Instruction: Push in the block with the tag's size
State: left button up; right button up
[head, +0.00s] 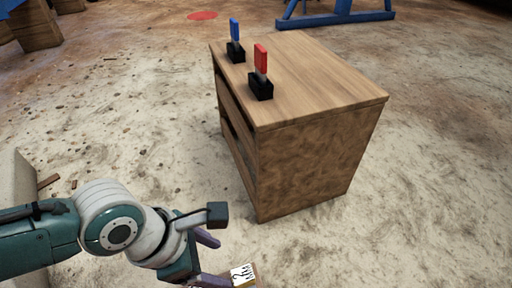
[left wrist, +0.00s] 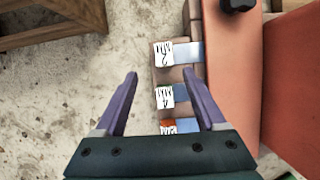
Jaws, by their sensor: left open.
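In the left wrist view, three white-tagged blocks stand in a column beside a red-orange body (left wrist: 232,85). The far tag (left wrist: 164,54) and the middle tag (left wrist: 165,97) carry black marks. The near tag (left wrist: 168,128) has orange on it and is partly hidden by my gripper. Each has a blue-grey piece to its right, such as the far one (left wrist: 188,53). My left gripper (left wrist: 160,77) is open above them, with nothing clearly between its fingers. In the head view, one tag (head: 242,273), apparently reading 2, shows beside my left gripper (head: 207,258). I cannot read the other tags surely.
A wooden cabinet (head: 318,165) stands ahead, with a blue lever (head: 235,30) and a red lever (head: 261,58) in black bases on top. A blue frame (head: 335,17) is behind. The dusty floor (head: 430,190) right of the cabinet is clear. A black knob (left wrist: 238,4) tops the red-orange body.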

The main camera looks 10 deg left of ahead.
aim_at(242, 274)
pick_arm(q)
jog(key=b+x, duration=0.9)
jog(key=shift+s+d+f, duration=0.2)
jog(key=shift+d, duration=0.05)
jog(key=shift+d+f+b, duration=0.3)
jog(key=shift+f+b, duration=0.1)
jog(key=shift+b, duration=0.2)
jog(key=shift+w, duration=0.1)
grip_shut()
dwell(0.6)
